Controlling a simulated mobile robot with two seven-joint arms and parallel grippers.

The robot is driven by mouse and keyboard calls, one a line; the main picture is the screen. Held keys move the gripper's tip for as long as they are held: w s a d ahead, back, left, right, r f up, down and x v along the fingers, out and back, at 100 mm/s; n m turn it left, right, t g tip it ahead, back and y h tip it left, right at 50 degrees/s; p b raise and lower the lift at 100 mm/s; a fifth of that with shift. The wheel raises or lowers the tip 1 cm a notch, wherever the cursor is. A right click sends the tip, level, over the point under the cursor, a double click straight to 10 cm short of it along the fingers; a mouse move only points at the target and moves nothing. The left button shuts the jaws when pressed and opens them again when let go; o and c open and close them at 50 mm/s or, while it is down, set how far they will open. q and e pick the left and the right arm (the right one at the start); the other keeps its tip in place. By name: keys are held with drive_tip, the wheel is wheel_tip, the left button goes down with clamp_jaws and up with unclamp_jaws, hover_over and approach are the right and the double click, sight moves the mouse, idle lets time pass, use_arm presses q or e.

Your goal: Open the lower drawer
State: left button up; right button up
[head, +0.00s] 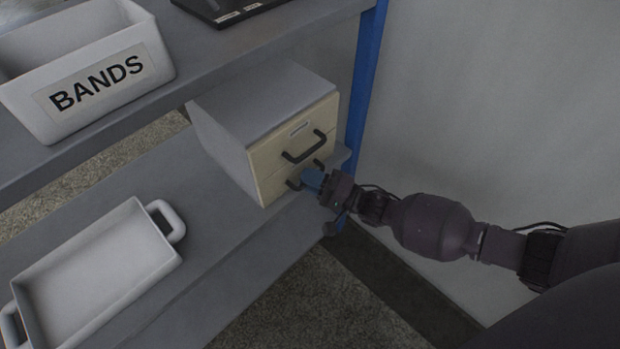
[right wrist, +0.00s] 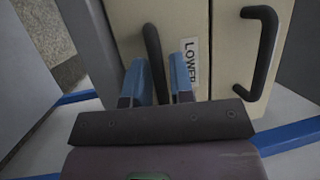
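The small grey cabinet (head: 265,95) has two cream drawer fronts, both closed. The lower drawer (head: 272,188) has a dark bar handle (head: 293,184), partly hidden by my right gripper (head: 311,179) in the head view. In the right wrist view, the lower drawer's handle (right wrist: 153,60) stands between the two blue fingers of my right gripper (right wrist: 160,78), beside a "LOWER" label (right wrist: 190,62). The fingers are apart, with a gap showing beside the handle; contact cannot be told. My left gripper is not in view.
The upper drawer's handle (head: 304,148) is just above my right gripper. The cabinet stands on a grey lower shelf (head: 225,225) beside a blue post (head: 364,80). A white tray (head: 100,275) lies on that shelf. A "BANDS" bin (head: 150,50) is on the shelf above.

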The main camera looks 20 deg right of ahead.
clamp_jaws()
use_arm(q)
drive_tip(key=p, duration=0.1)
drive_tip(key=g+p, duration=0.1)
drive_tip(key=p, duration=0.1)
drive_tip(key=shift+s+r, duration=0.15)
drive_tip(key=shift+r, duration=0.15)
use_arm(e)
drive_tip(key=s+d, duration=0.2)
drive_tip(key=s, duration=0.5)
drive_tip(key=s+d, duration=0.3)
drive_tip(key=s, duration=0.5)
drive_tip(key=shift+s+d, duration=0.15)
drive_tip(key=shift+d, duration=0.15)
unclamp_jaws()
use_arm(q)
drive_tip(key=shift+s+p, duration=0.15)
drive_tip(key=shift+p, duration=0.15)
use_arm(e)
drive_tip(key=v, duration=1)
drive_tip(key=shift+s+d, duration=0.25)
drive_tip(key=shift+s, duration=0.1)
